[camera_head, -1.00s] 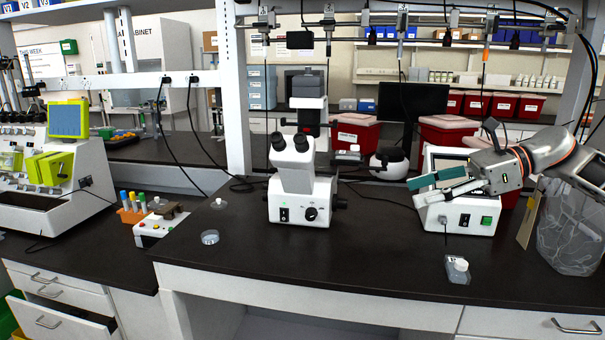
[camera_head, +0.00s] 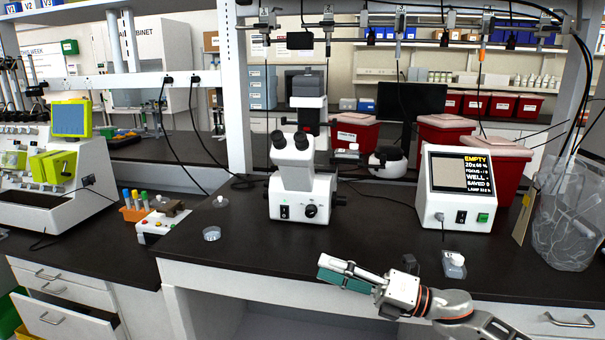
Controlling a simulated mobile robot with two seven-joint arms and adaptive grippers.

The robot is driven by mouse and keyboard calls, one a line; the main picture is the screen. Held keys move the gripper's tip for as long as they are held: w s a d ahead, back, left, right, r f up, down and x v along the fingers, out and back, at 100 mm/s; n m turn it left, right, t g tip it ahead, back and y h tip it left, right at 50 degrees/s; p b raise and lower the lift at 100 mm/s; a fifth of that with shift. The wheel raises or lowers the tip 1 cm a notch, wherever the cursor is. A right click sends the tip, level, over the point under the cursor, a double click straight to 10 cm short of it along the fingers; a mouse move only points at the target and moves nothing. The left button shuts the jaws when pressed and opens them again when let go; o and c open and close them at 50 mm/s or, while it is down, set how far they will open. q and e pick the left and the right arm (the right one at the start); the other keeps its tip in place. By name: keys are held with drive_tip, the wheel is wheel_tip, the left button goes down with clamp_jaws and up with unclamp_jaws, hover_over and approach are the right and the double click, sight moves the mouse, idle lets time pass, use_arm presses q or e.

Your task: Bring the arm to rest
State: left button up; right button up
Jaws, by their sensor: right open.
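My right gripper (camera_head: 342,274) is low in the head view, over the front edge of the dark bench (camera_head: 270,262). Its arm comes in from the lower right, and its fingers point left. One finger is white and the other green, with nothing held between them. My left gripper is not in view.
A white microscope (camera_head: 300,190) stands mid-bench. A white box with a screen (camera_head: 462,170) stands to its right. A small flask (camera_head: 454,265) sits near the front edge beside my wrist. A clear bag (camera_head: 565,235) hangs at the right. A clear dish (camera_head: 212,233) lies left.

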drive_tip(key=s+d+f+m+t+h, duration=0.2)
drive_tip(key=s+f+m+t+h, duration=0.25)
drive_tip(key=f+m, duration=0.6)
drive_tip(key=s+d+f+m+t+h, duration=0.25)
drive_tip(key=f+m+t+h, duration=0.25)
drive_tip(key=f+m, duration=0.6)
drive_tip(key=s+d+f+m+g+h, duration=0.2)
drive_tip(key=s+d+f+m+h, duration=0.1)
drive_tip(key=s+f+m, duration=0.3)
drive_tip(key=s+d+f+m+g+h, duration=0.3)
drive_tip(key=s+d+f+m, duration=0.3)
drive_tip(key=s+f, duration=0.4)
drive_tip(key=s+m+h, duration=0.1)
drive_tip(key=s, duration=0.2)
drive_tip(key=shift+s+d+f, duration=0.3)
drive_tip(key=shift+f, duration=0.1)
